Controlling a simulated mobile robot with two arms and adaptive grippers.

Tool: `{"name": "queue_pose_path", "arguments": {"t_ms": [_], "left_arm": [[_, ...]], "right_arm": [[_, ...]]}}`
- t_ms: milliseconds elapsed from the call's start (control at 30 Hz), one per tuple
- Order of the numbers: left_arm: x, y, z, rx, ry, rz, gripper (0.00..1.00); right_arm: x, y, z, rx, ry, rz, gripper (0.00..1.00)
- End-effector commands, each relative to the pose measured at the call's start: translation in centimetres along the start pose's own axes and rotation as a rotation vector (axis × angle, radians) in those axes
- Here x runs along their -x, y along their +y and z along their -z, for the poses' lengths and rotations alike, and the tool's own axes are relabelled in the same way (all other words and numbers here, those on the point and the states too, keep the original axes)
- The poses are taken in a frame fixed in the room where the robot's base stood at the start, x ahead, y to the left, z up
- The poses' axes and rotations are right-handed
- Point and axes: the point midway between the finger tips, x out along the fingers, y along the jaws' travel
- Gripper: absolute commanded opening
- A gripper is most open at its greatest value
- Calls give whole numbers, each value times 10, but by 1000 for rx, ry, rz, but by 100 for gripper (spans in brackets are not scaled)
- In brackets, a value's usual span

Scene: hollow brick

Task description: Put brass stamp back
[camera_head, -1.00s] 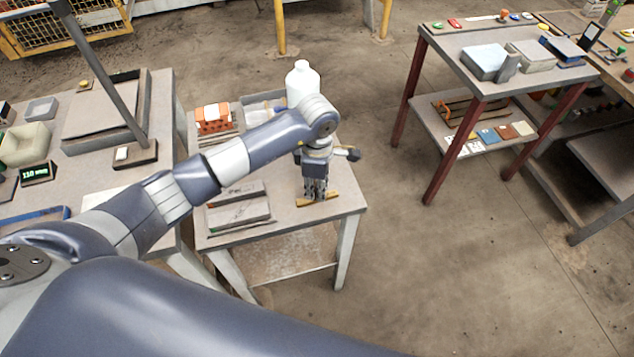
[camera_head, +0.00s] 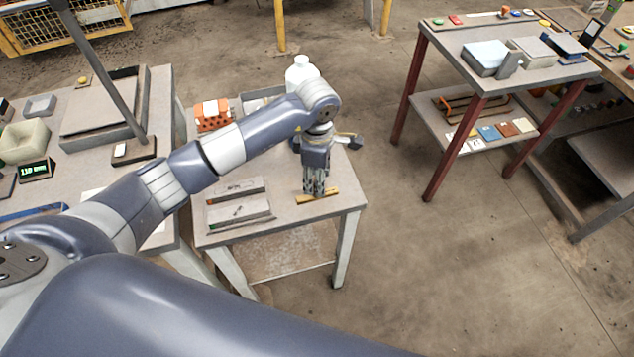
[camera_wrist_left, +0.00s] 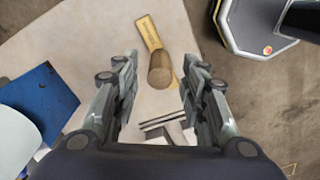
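The brass stamp lies on the small grey table (camera_head: 345,215) near its front right. In the head view a narrow yellow-brown bar (camera_head: 330,194) shows under my left gripper (camera_head: 315,190). In the left wrist view the stamp is a brass bar with lettering (camera_wrist_left: 149,34) and a round brown handle (camera_wrist_left: 160,72) pointing up toward the camera. My left gripper (camera_wrist_left: 157,95) is open above it, with a finger on each side of the handle and visible gaps. The lower part of the bar is partly hidden by the handle. My right gripper is not in view.
A white bottle (camera_head: 301,72) and an orange perforated brick (camera_head: 212,117) stand at the table's back. Two grey slotted trays (camera_head: 238,213) lie left of the gripper. A cluttered bench (camera_head: 60,180) adjoins on the left; a red-legged table (camera_head: 480,85) stands apart at right.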

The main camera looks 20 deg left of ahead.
Motion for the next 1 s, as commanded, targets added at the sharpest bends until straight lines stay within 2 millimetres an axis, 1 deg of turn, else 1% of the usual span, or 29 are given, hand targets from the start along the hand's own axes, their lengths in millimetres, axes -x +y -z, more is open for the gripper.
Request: {"name": "queue_pose_path", "arguments": {"t_ms": [33, 200, 300, 433, 600, 1000], "left_arm": [[10, 2, 0, -2, -1, -7, 40], [47, 2, 0, -1, -1, -7, 40], [66, 1, 0, 0, 0, -5, 40], [84, 1, 0, 0, 0, -2, 40], [94, 0, 0, 0, 0, 1, 40], [95, 0, 0, 0, 0, 1, 40]], "right_arm": [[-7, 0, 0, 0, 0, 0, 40], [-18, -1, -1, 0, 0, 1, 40], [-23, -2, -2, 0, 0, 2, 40], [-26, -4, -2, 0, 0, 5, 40], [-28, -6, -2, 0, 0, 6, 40], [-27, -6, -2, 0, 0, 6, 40]]}}
